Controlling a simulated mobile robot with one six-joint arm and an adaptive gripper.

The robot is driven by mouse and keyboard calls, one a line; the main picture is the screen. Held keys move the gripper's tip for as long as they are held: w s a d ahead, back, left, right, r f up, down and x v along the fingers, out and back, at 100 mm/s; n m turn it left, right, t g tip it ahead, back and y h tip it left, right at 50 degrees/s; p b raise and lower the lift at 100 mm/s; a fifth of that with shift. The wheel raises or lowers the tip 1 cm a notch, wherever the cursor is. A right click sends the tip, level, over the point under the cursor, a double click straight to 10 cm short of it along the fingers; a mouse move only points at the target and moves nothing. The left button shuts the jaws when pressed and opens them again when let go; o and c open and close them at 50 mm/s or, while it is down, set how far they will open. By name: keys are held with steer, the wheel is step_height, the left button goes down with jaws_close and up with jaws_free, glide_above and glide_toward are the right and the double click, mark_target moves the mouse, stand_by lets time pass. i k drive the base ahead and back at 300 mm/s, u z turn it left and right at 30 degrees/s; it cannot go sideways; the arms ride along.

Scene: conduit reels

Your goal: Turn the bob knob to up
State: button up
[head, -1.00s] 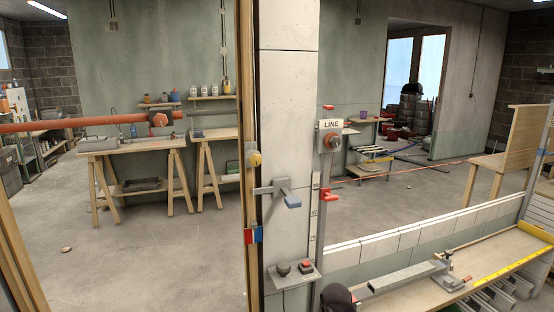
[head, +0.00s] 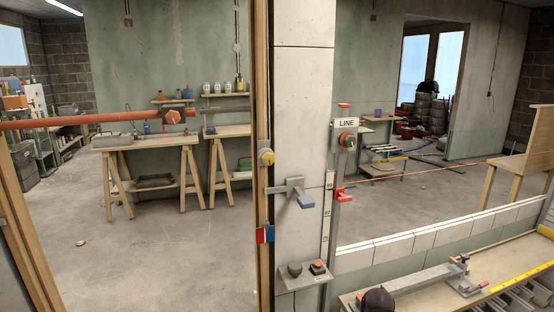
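No knob with a readable "bob" label shows. A yellow round knob (head: 267,157) is on the wooden post to the left. A red lever (head: 343,195) is on the metal post. I cannot tell which of these is the bob knob, or its setting. My gripper is not in view.
A small grey shelf (head: 303,279) with a dark knob and a red button juts from the pillar. A low tiled wall (head: 440,232) and a bench (head: 500,258) with a clamp are at the right. A dark rounded object (head: 377,300) is at the bottom edge. Open floor (head: 165,250) lies left.

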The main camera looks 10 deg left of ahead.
mark_target(265, 156)
steer(key=z, duration=0.05)
steer(key=k, duration=1.25)
steer(key=u, duration=1.35)
steer(key=i, duration=1)
steer(key=z, duration=0.05)
